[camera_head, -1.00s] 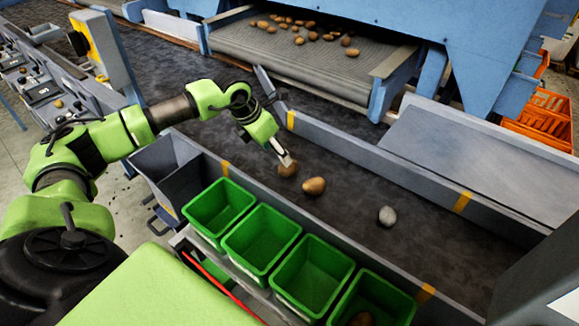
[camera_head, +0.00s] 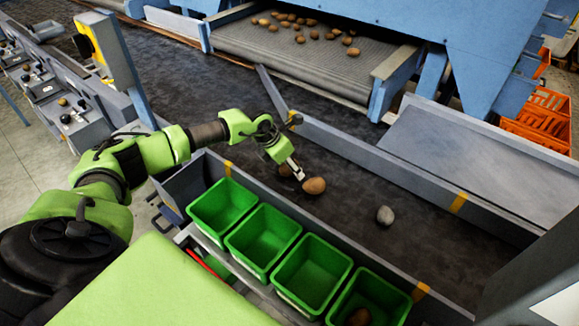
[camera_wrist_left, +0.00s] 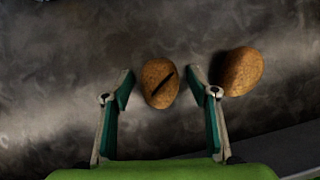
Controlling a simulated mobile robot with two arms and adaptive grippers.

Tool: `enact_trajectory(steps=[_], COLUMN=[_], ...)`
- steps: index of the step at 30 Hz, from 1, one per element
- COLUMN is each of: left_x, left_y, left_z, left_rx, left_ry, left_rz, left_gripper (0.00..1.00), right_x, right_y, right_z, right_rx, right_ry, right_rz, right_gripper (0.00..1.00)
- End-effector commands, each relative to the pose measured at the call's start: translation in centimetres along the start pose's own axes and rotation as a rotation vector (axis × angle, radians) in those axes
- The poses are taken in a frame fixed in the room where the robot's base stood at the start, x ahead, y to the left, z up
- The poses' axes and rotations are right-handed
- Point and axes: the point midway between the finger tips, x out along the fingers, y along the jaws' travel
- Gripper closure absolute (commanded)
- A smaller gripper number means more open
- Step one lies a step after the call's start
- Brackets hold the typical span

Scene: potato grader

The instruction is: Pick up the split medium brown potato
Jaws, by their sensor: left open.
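The split brown potato (camera_wrist_left: 160,83), with a dark slit across it, lies on the dark belt in the left wrist view. My left gripper (camera_wrist_left: 163,79) is open, with one finger on each side of this potato and a gap visible on both sides. In the head view the split potato (camera_head: 285,170) is partly hidden behind my left gripper (camera_head: 297,171). A second brown potato (camera_wrist_left: 242,71), with no split visible, lies just outside the right finger; in the head view this whole potato (camera_head: 314,186) is right beside the gripper. My right gripper is not in view.
A grey stone-like lump (camera_head: 385,215) lies farther right on the belt (camera_head: 345,215). Several green bins (camera_head: 262,240) line the near side, behind a grey side wall (camera_head: 340,244). More potatoes lie on the upper conveyor (camera_head: 320,60).

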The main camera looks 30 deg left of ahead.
Motion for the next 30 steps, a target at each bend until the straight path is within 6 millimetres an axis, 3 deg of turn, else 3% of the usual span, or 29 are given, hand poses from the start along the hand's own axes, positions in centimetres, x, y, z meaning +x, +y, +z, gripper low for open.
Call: enact_trajectory(steps=[1,6,20,25,30], left_x=[0.0,0.0,-0.6,-2.5,-6.7], left_y=[0.0,0.0,0.1,0.1,0.5], left_z=[0.0,0.0,0.3,1.2,0.0], left_rx=[0.000,0.000,0.000,0.001,0.002], left_ry=[0.000,0.000,-0.002,-0.006,-0.004], left_rz=[0.000,0.000,0.001,0.003,0.006], left_gripper=[0.46,0.89,0.89,0.89,0.89], right_x=[0.0,0.0,0.5,2.1,3.1], right_y=[0.0,0.0,-0.1,-0.3,-0.6], right_z=[0.0,0.0,0.0,0.1,0.1], right_rx=[0.000,0.000,0.000,0.001,0.001], right_ry=[0.000,0.001,0.001,0.002,0.002], right_rz=[0.000,0.000,-0.001,-0.004,-0.006], right_gripper=[0.50,0.50,0.50,0.50,0.50])
